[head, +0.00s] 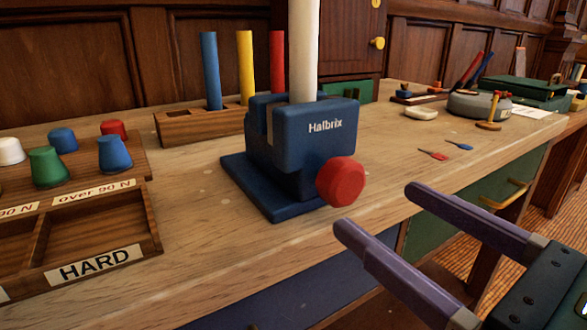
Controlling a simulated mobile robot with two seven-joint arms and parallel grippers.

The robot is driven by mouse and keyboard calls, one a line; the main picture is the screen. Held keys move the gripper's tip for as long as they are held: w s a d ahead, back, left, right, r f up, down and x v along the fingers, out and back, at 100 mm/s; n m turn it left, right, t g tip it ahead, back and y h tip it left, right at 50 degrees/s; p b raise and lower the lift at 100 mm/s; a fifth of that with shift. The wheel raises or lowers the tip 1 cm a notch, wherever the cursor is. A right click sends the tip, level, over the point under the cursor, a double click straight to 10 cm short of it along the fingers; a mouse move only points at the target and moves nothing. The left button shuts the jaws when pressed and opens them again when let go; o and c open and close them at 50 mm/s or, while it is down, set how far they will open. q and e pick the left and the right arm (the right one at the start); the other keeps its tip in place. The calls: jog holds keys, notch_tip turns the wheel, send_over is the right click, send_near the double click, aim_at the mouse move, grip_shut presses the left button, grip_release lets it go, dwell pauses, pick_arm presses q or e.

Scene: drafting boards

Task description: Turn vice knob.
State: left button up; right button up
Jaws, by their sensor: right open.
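The blue vice (316,140), marked "Halbrix", stands on the wooden bench in the middle of the head view. A white upright rod (304,50) rises from between its jaws. The red round vice knob (341,181) is on its front right side. My right gripper (372,207) comes in from the lower right with two purple fingers. It is open and empty, with its fingertips to the right of and below the knob, apart from it in the picture. My left gripper is not in view.
A wooden tray (150,226) marked "HARD" and several coloured pegs lie at the left. A wooden block (182,127) with blue, yellow and red rods stands behind the vice. Two small darts (433,155) lie to its right. The bench's front edge runs below the vice.

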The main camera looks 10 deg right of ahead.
aim_at(350, 190)
jog(key=p+x, duration=0.1)
jog(key=x, duration=0.5)
jog(key=shift+w+a, duration=0.1)
jog(key=shift+w, duration=0.1)
jog(key=c, duration=1.4)
